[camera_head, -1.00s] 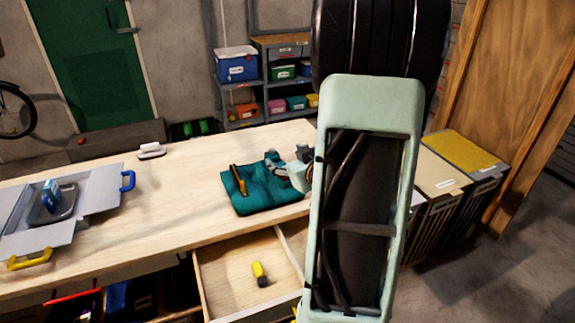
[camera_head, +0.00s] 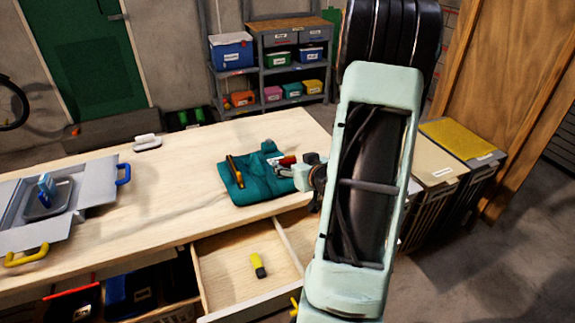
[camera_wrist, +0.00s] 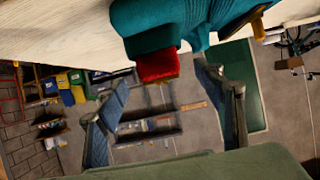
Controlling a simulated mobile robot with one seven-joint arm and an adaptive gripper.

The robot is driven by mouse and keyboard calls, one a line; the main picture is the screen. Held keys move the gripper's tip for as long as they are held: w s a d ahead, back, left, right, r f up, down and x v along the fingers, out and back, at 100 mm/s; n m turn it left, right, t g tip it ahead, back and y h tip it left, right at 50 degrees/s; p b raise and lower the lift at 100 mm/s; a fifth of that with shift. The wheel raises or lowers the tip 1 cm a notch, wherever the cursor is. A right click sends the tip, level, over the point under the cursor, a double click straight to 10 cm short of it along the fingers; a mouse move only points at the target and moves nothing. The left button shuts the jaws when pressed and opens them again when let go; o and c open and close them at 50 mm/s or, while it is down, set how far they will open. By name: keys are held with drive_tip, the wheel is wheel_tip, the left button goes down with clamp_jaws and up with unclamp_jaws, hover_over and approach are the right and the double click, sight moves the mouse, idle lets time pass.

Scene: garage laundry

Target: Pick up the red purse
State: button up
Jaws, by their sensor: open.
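The red purse (camera_head: 287,161) is a small red item at the right side of a teal cloth-like item (camera_head: 240,188) on the wooden workbench. In the wrist view the purse (camera_wrist: 158,67) shows as a red block beside the teal material (camera_wrist: 165,22). My gripper (camera_wrist: 160,76) is open, with one finger to each side of the purse's near end. I cannot tell whether the fingers touch it. In the head view my gripper (camera_head: 300,175) is at the right edge of the teal item, partly hidden by my arm.
An orange-handled tool (camera_head: 235,172) lies on the teal item. An open grey case (camera_head: 85,205) is at the left of the workbench (camera_head: 160,195). A pulled-out drawer (camera_head: 225,268) holds a yellow item (camera_head: 258,265). Bins (camera_head: 432,168) stand at right. The bench's middle is clear.

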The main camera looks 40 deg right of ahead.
sight(289, 162)
drive_tip(key=shift+x, duration=2.2)
drive_tip(key=c, duration=1.3)
